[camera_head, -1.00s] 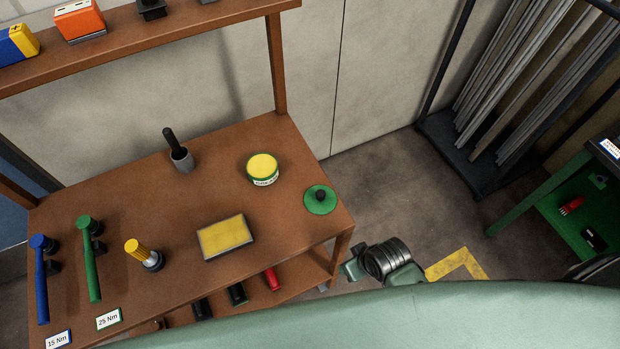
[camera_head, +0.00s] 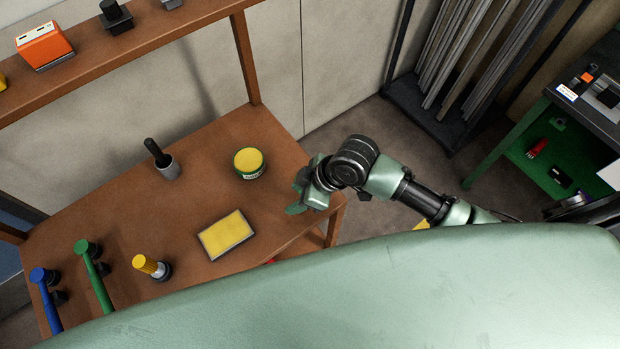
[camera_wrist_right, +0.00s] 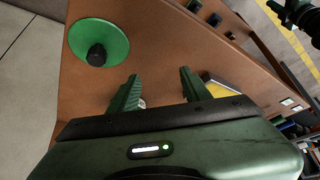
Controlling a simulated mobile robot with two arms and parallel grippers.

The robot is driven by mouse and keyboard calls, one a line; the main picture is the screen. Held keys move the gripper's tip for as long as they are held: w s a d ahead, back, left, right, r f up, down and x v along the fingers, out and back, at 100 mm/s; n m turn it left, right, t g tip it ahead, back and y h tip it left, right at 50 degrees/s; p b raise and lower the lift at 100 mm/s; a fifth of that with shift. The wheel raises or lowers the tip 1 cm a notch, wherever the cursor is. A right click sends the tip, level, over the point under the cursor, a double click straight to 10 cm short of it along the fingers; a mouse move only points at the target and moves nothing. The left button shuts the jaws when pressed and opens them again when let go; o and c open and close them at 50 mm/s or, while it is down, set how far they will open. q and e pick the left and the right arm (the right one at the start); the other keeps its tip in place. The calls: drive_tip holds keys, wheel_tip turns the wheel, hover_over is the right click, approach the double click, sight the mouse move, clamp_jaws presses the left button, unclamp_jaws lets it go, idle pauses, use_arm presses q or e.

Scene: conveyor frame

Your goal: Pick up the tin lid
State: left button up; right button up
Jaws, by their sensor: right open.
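The tin lid (camera_wrist_right: 98,42) is a green disc with a black knob, lying flat on the brown workbench at the upper left of the right wrist view. In the head view my right arm covers most or all of it. My right gripper (camera_wrist_right: 160,76) is open and empty, its fingers apart over the bench and to the side of the lid. In the head view the right gripper (camera_head: 303,185) is over the bench's right end. The yellow-topped tin (camera_head: 249,162) stands on the bench left of it. My left gripper is not in view.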

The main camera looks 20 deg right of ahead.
drive_tip(key=w+d+n, duration=0.1)
drive_tip(key=w+d+r, duration=0.1)
drive_tip(key=w+d+n+g, duration=0.1)
drive_tip(key=shift+w+r+n, duration=0.15)
drive_tip(key=shift+r+n, duration=0.15)
drive_tip(key=w+d+r+n, duration=0.1)
drive_tip(key=w+d+r, duration=0.15)
drive_tip(key=d, duration=0.35)
drive_tip(key=shift+g+h, duration=0.3)
drive_tip(key=shift+g, duration=0.1)
drive_tip(key=p+x, duration=0.3)
drive_tip(key=x, duration=0.5)
drive_tip(key=shift+s+a+p, duration=0.1)
drive_tip(key=shift+s+p, duration=0.1)
drive_tip(key=shift+p, duration=0.1)
drive_tip(key=shift+a+f, duration=0.1)
drive_tip(key=shift+f, duration=0.2)
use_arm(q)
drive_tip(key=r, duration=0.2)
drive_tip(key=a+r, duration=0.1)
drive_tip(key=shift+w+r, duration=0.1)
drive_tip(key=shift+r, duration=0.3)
use_arm(e)
clamp_jaws()
